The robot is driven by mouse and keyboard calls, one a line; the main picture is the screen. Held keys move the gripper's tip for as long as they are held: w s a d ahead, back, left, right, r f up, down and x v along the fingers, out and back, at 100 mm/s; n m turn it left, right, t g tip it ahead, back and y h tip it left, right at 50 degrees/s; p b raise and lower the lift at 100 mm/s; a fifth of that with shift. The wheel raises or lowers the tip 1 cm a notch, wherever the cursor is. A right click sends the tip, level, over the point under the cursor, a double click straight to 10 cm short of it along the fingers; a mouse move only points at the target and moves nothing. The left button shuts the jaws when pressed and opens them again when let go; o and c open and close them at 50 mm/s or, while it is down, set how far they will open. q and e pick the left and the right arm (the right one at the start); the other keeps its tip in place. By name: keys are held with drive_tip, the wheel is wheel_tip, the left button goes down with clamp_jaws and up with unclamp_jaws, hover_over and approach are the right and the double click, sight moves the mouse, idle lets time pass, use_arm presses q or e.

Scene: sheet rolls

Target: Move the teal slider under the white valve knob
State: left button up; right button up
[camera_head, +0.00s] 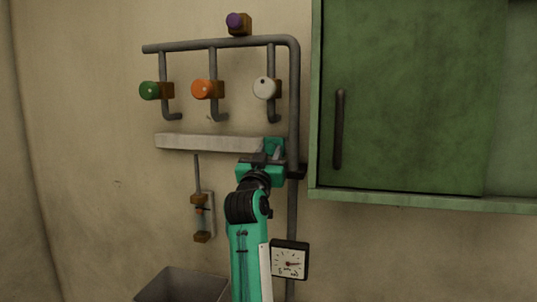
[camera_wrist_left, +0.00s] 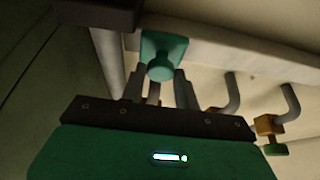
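The teal slider (camera_head: 274,146) sits on a pale horizontal rail (camera_head: 205,142), near its right end. The white valve knob (camera_head: 264,87) is above it, on the rightmost of the hanging pipe branches. My left gripper (camera_head: 266,158) is just below and in front of the slider and hides its lower part. In the left wrist view, the slider (camera_wrist_left: 164,48) shows a square plate with a round knob. My left fingers (camera_wrist_left: 158,82) stand apart on either side of that knob's outline; contact cannot be made out. My right gripper is not in view.
An orange knob (camera_head: 203,89) and a green knob (camera_head: 150,90) are left of the white one; a purple knob (camera_head: 237,20) is above. A vertical pipe (camera_head: 294,100) and green cabinet (camera_head: 410,95) stand close on the right. A gauge (camera_head: 290,259) is below.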

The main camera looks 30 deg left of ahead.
use_arm(q)
drive_tip(key=o, duration=0.3)
drive_tip(key=shift+a, duration=0.1)
drive_tip(key=shift+s+f+b, duration=0.3)
drive_tip(key=shift+s+b, duration=0.05)
drive_tip(key=b+v, duration=0.2)
drive_tip(key=v, duration=0.4)
drive_tip(key=b+v, duration=0.3)
drive_tip(key=v, duration=0.4)
drive_tip(key=shift+d+r, duration=0.1)
drive_tip(key=shift+d, duration=0.1)
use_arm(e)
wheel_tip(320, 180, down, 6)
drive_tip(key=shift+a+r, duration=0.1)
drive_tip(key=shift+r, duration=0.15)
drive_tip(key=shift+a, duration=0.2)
